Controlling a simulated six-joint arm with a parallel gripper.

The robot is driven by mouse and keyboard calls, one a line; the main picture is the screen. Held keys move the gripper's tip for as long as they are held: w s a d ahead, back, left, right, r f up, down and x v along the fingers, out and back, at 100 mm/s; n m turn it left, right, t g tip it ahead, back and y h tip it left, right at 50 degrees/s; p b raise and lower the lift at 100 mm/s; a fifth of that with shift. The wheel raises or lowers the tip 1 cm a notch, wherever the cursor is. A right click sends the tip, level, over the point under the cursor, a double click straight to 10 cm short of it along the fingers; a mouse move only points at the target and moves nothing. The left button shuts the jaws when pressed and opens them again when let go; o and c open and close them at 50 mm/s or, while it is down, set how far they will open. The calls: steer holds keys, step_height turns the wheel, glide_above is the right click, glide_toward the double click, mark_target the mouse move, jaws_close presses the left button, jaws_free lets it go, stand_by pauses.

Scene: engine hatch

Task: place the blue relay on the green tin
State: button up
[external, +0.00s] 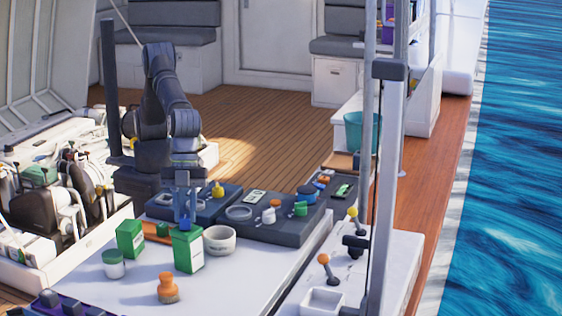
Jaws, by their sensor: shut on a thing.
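My gripper (184,214) points down over the near table and is shut on the blue relay (185,223), a small dark blue piece that shows only faintly between the fingertips. Two green-and-white box-shaped containers stand upright on the white table. One green tin (188,249) is just below and in front of my gripper in the picture; the other green box (131,239) is to its left. I cannot tell from this view whether the relay touches the nearer green tin or is behind or above it.
A white round bowl (219,240) stands close right of the nearer green tin. A green-lidded jar (114,265) and an orange bottle (168,289) stand in front. Dark trays (265,232) with small parts lie behind and right. The white table's front right is clear.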

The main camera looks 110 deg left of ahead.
mark_target(184, 219)
steer(key=o, duration=1)
steer(key=v, duration=1.2)
steer(key=shift+s, duration=0.1)
steer(key=x, duration=1.2)
steer(key=shift+f, duration=0.3)
step_height(184, 219, up, 3)
steer(key=shift+r, duration=0.55)
